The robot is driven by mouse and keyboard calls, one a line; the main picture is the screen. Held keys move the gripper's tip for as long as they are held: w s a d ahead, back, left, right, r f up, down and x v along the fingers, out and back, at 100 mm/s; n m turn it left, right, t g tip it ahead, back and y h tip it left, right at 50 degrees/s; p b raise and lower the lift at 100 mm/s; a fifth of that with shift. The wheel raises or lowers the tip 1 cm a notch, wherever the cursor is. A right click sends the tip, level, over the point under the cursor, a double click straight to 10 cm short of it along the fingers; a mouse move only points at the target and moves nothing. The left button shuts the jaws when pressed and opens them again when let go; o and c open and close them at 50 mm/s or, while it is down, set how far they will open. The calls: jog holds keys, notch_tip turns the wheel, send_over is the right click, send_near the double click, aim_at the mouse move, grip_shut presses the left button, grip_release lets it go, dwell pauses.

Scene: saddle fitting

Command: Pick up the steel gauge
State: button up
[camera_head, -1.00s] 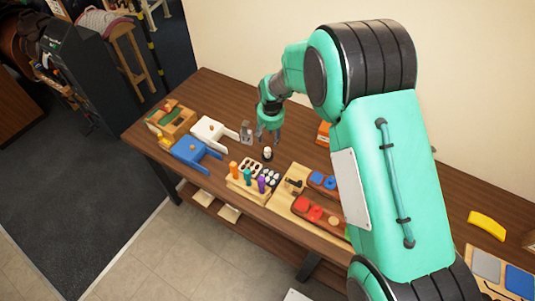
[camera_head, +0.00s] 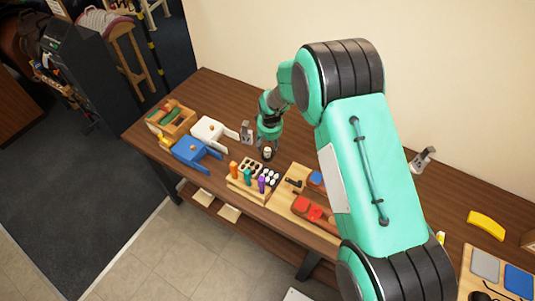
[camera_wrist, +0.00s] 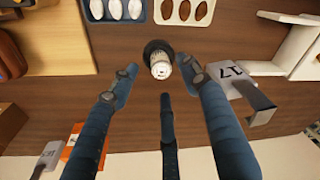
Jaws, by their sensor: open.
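The small pale metallic cylinder (camera_wrist: 160,66), which I take for the steel gauge, stands upright on a round black base in the wrist view. In the head view it is a small light-topped object (camera_head: 267,153) on the table, just under my gripper (camera_head: 269,141). In the wrist view my gripper (camera_wrist: 158,80) is open and empty. One finger lies to the left of the cylinder, one to the right and one below it in the picture. I see no finger clearly touching it, and its height against the fingertips is hard to tell.
A grey bracket marked 17 (camera_wrist: 232,78) sits close beside the right finger. Trays with white (camera_wrist: 123,10) and brown pieces (camera_wrist: 186,10) lie near the cylinder. A peg rack (camera_head: 247,187), blue holder (camera_head: 190,151) and white holder (camera_head: 210,130) stand nearby on the wooden table (camera_head: 215,90).

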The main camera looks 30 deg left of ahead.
aim_at(268, 149)
jog(key=shift+w+a+f+p, duration=0.1)
jog(key=shift+a+f, duration=0.05)
jog(key=shift+f, duration=0.7)
jog(key=shift+w+a+f+p, duration=0.1)
jog(key=shift+f+p, duration=0.05)
jog(key=shift+f, duration=0.75)
jog(key=shift+w+a+f+p, duration=0.1)
jog(key=shift+a+f, duration=0.05)
jog(key=shift+f, duration=0.7)
grip_shut()
